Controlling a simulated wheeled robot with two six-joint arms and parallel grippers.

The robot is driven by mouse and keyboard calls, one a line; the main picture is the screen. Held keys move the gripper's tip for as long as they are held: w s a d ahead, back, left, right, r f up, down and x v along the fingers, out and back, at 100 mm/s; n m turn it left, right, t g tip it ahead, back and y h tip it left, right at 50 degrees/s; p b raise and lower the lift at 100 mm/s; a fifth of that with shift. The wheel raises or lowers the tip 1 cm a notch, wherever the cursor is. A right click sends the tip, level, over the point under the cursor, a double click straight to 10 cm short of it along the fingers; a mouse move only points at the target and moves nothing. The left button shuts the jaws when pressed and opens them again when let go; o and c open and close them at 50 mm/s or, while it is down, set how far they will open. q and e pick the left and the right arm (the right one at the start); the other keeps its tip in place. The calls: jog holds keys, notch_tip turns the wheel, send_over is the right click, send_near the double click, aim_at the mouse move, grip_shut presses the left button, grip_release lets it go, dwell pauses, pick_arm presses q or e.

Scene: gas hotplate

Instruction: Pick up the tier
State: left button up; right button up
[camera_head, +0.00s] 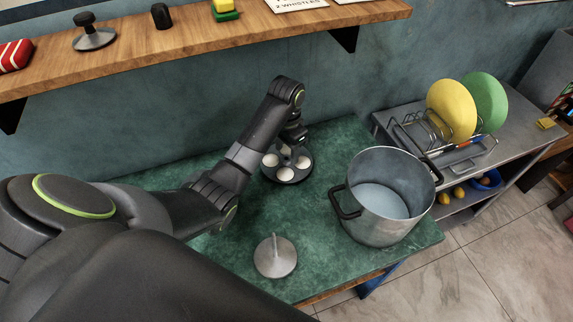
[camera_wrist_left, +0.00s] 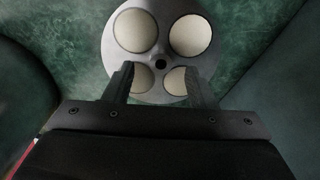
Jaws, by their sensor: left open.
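The tier (camera_head: 303,175) is a dark grey round plate with several white round pieces in it, on the green worktop below my left arm. In the left wrist view, the tier (camera_wrist_left: 163,35) shows a dark central hole. My left gripper (camera_head: 291,143) points down over it. Its two open fingers (camera_wrist_left: 160,85) appear on either side of the hole; the frames do not settle whether they touch the tier. A round metal base with an upright post (camera_head: 275,257) stands apart on the worktop, nearer the front. My right gripper is not in view.
A large metal pot (camera_head: 390,223) stands right of the tier on the green worktop (camera_head: 230,275). A dish rack (camera_head: 425,135) holds yellow and green plates on a side table.

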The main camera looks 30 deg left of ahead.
aim_at(286, 159)
pick_arm(q)
notch_tip(286, 159, down, 4)
jog(key=shift+f+p, duration=0.2)
jog(key=shift+p, duration=0.1)
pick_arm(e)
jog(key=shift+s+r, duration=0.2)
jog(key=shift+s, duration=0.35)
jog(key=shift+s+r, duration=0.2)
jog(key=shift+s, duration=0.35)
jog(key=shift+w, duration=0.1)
